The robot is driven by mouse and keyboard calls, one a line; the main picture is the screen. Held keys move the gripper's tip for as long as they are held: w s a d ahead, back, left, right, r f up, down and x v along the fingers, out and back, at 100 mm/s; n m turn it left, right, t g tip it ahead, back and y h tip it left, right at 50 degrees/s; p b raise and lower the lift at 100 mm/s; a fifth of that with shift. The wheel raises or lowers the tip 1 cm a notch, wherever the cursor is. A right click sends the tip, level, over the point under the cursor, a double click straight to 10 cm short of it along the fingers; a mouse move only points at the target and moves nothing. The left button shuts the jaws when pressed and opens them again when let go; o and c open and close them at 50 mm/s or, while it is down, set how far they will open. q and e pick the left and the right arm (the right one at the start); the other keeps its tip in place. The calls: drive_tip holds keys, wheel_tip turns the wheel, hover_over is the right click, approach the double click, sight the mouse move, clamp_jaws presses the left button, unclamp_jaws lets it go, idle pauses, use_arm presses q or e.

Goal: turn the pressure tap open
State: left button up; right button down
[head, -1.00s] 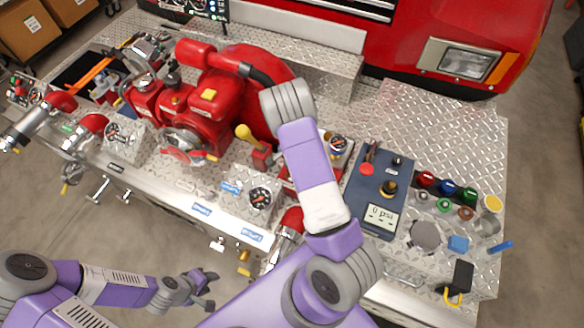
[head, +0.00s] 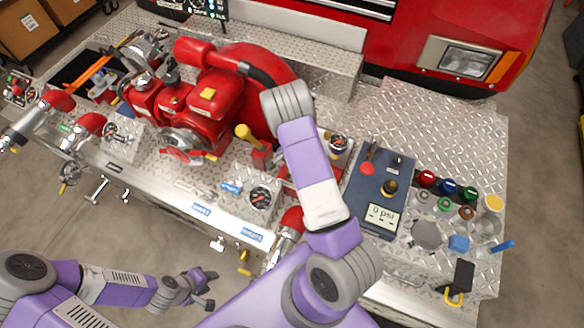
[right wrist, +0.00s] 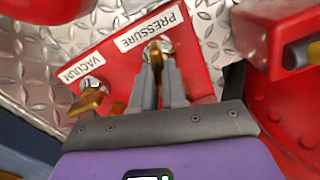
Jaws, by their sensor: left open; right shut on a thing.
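The red panel (right wrist: 110,58) in the right wrist view carries the labels PRESSURE and VACUUM. The pressure tap (right wrist: 158,47) sits by the PRESSURE label. My right gripper (right wrist: 161,70) is shut on its handle, and the fingers hide most of it. The vacuum tap (right wrist: 88,100), with a brass handle, is beside it on the left, apart from the fingers. In the head view my right arm covers the taps and the right gripper. My left gripper (head: 198,288) is open and empty, low in front of the bench.
The red pump (head: 222,95) stands on the diamond-plate bench (head: 440,125), left of my right arm. A dark box with a 0 psi display (head: 382,216) is to the right. Several coloured caps lie further right.

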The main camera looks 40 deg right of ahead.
drive_tip(key=shift+f+n+b, duration=0.1)
drive_tip(key=shift+n+b, duration=0.55)
drive_tip(key=shift+n, duration=1.15)
drive_tip(key=c, duration=1.2)
unclamp_jaws()
drive_tip(key=shift+o, duration=0.2)
drive_tip(key=shift+r, duration=0.25)
wheel_tip(320, 180, up, 7)
drive_tip(key=shift+r, duration=0.2)
